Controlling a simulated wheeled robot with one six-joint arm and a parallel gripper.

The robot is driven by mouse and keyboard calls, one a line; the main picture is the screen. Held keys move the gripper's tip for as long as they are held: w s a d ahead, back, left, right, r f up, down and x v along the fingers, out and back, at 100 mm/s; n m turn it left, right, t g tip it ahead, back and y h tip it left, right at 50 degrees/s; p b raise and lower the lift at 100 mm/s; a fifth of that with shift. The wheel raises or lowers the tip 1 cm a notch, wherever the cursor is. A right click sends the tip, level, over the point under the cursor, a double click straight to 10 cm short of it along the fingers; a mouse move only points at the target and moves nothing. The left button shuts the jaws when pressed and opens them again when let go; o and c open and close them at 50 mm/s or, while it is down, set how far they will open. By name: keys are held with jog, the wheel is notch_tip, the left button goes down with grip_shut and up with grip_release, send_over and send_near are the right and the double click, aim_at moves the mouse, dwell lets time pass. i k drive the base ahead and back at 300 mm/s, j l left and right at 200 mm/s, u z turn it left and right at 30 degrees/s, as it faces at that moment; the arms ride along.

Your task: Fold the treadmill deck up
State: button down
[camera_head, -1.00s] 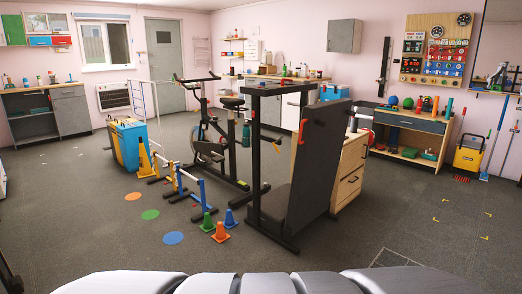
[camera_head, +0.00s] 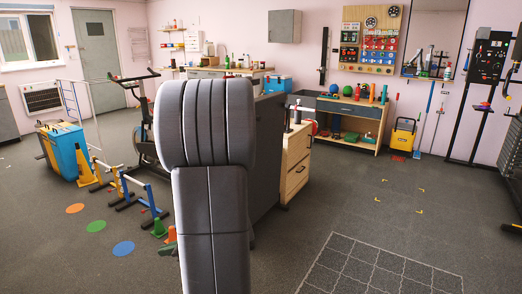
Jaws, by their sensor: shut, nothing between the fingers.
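The treadmill's dark grey deck (camera_head: 268,160) stands steeply raised near the middle of the head view. Only its right part shows, because my own grey arm stands upright in front of it. The treadmill's frame, console and base are hidden behind the arm. Whether the deck is latched cannot be seen. My gripper is not visible in the head view, so its place relative to the deck cannot be told.
A wooden drawer cabinet (camera_head: 297,160) stands close to the deck's right. An exercise bike (camera_head: 148,125), low hurdles (camera_head: 143,190) and a green cone (camera_head: 158,228) stand left. A workbench (camera_head: 350,118) lines the back wall. The floor at right is largely open.

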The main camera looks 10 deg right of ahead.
aim_at(263, 179)
jog(key=i+l+z, duration=0.4)
jog(key=i, duration=0.8)
jog(key=i+z, duration=0.4)
jog(key=i, duration=0.75)
